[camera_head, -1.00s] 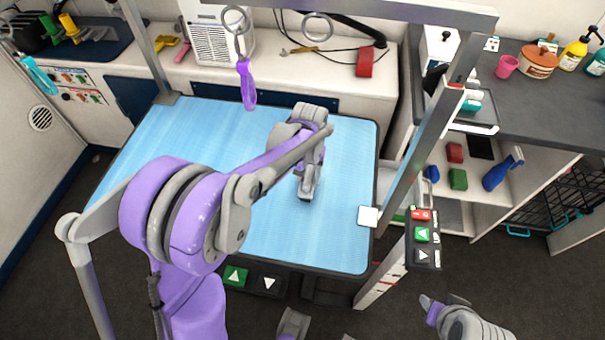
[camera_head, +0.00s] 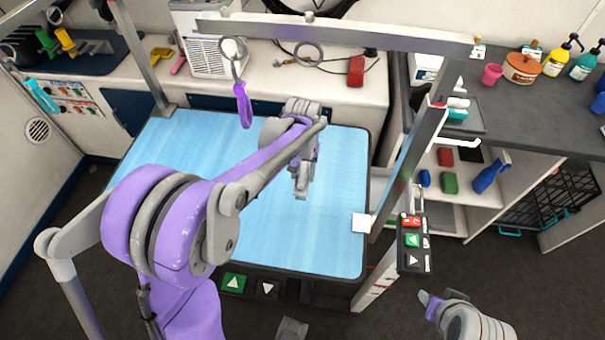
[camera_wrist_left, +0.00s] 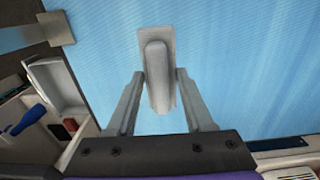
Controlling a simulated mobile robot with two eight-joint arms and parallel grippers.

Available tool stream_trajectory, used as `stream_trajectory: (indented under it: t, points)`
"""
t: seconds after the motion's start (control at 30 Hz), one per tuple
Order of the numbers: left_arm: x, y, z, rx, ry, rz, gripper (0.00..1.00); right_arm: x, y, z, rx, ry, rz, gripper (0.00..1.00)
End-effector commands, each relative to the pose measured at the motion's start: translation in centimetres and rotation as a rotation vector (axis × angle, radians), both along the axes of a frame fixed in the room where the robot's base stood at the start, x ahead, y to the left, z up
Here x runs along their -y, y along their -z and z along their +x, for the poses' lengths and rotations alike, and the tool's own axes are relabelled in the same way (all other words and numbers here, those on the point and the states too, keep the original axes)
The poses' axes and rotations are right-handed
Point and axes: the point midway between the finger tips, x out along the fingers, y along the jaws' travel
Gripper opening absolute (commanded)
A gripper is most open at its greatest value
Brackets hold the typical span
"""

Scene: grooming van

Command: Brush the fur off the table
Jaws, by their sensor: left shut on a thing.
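The grooming table (camera_head: 330,240) has a pale blue ribbed top with a dark rim. My left gripper (camera_head: 301,185) is over the right half of the tabletop, pointing down. In the left wrist view its two fingers (camera_wrist_left: 155,95) are shut on a grey brush (camera_wrist_left: 158,75) with a rounded handle and a flat, pale base. I cannot tell whether the brush touches the tabletop (camera_wrist_left: 240,60). No fur can be made out on the visible blue surface; my left arm hides part of it. My right gripper (camera_head: 440,300) is low at the right, off the table, its jaws unclear.
A metal frame (camera_head: 330,29) arches over the table, with a purple loop (camera_head: 243,105) hanging from it. A white switch plate (camera_head: 362,223) and button box (camera_head: 413,240) are at the right side. A shelf unit (camera_head: 470,210) stands farther right. The tabletop's front right is clear.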

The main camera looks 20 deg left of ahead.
Motion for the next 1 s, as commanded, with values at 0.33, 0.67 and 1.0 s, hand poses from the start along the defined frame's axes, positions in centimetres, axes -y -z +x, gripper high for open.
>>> stream_trajectory:
  t: [0.33,0.67,1.0]
  points:
    - [0.0,-0.4,0.0,0.0,0.0,0.0,0.0,0.0,-0.3,0.1,0.001,0.0,0.0,0.44]
    - [0.0,-3.0,0.1,0.001,0.0,0.0,0.0,0.0,-2.0,0.5,0.009,0.0,0.0,0.44]
    - [0.0,-2.9,0.0,0.0,0.0,0.0,0.0,0.0,-1.9,0.4,0.008,0.0,0.0,0.44]
